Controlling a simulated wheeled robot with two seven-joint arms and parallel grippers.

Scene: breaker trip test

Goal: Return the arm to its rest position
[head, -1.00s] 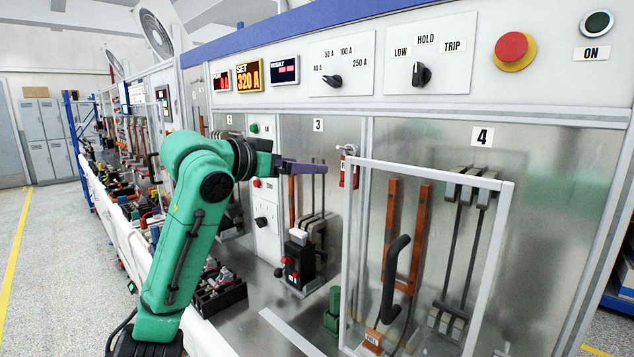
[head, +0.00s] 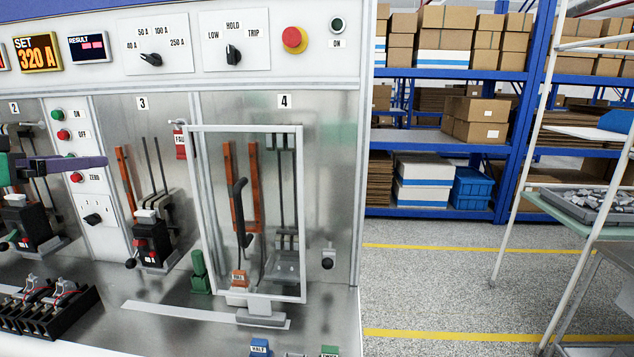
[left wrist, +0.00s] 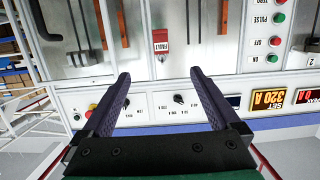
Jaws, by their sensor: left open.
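My left gripper (head: 75,162) reaches in from the left edge of the head view, in front of bays 2 and 3 of the test bench. That view shows the bench panel upside down, with the red FAULT tag (left wrist: 161,42) beyond the fingertips. My right gripper is in neither view.
A framed clear door (head: 300,215) covers bay 4. A breaker (head: 151,240) stands in bay 3. A black rack (head: 48,312) sits at the front left. Control knobs (head: 233,55) and a red button (head: 294,39) line the top. Open floor (head: 430,285) and shelving (head: 450,211) lie right.

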